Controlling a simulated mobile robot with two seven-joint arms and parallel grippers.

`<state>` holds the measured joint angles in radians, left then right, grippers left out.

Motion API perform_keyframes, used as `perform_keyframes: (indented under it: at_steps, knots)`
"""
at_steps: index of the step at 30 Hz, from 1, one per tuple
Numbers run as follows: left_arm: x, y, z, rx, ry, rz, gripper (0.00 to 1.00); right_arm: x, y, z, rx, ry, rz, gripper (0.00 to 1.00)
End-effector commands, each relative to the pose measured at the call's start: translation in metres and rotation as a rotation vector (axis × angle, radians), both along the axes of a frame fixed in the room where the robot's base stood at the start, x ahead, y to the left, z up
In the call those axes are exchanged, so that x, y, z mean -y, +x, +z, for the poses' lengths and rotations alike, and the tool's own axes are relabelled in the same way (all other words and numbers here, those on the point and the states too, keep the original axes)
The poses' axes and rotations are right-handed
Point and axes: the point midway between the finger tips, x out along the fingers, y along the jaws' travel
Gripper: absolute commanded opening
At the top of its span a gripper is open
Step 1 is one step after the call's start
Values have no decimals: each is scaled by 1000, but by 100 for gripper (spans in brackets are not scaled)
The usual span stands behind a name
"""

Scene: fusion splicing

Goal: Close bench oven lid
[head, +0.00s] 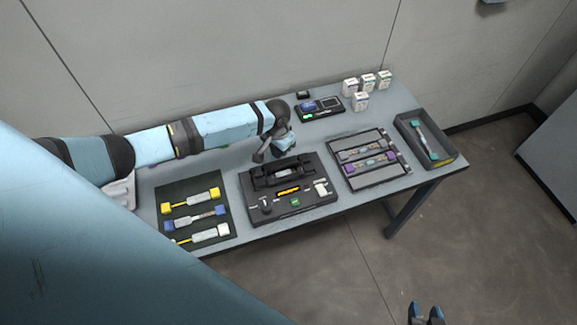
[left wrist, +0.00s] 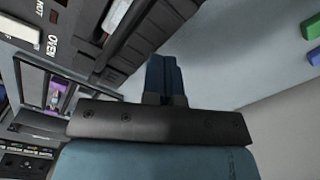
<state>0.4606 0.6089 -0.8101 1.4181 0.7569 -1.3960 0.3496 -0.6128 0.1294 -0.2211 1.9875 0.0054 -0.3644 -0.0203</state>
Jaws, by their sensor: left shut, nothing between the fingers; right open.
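The bench oven is a black box (head: 292,203) in the middle of the table, with an orange display and a green button on its front. A dark raised part (head: 285,172), which looks like its lid, runs along its back; I cannot tell how far open it is. My left gripper (head: 260,154) is shut and empty by the oven's back left corner; contact is unclear. In the left wrist view, its blue fingers (left wrist: 165,75) are together beside the dark oven body (left wrist: 95,40), which carries HOT and OVEN lettering. My right gripper (head: 427,312) is open and empty, off the table's front.
A dark mat (head: 193,235) with yellow and blue tools lies left of the oven. A tray (head: 358,178) of splice parts and a dark bin (head: 448,160) lie right. A small device (head: 318,109) and several white boxes (head: 361,102) stand behind. My left arm spans the table's back.

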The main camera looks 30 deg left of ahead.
Motion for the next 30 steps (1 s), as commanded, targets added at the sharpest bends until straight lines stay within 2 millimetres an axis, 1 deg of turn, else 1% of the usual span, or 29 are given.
perform_keyframes:
  at_steps: [6, 12, 19, 21, 27, 30]
  knots:
    - [-1, 2, 16, 1, 0, 0, 0, 1, -7, 11, -15, -4, 2, 41]
    - [-4, 4, 34, 2, 0, 0, 0, 1, -5, 31, -10, -2, 2, 41]
    - [-7, 6, 54, 2, 0, 1, 0, 1, -4, 47, -8, -2, 2, 41]
    - [-8, 7, 56, 2, 1, 0, 0, 1, -4, 44, -6, -1, 2, 41]
    - [-10, 9, 72, 2, 1, 0, 0, 1, -5, 42, -10, -2, 2, 41]
    - [-10, 9, 74, 2, 0, 0, 0, 1, -5, 41, -11, -3, 2, 41]
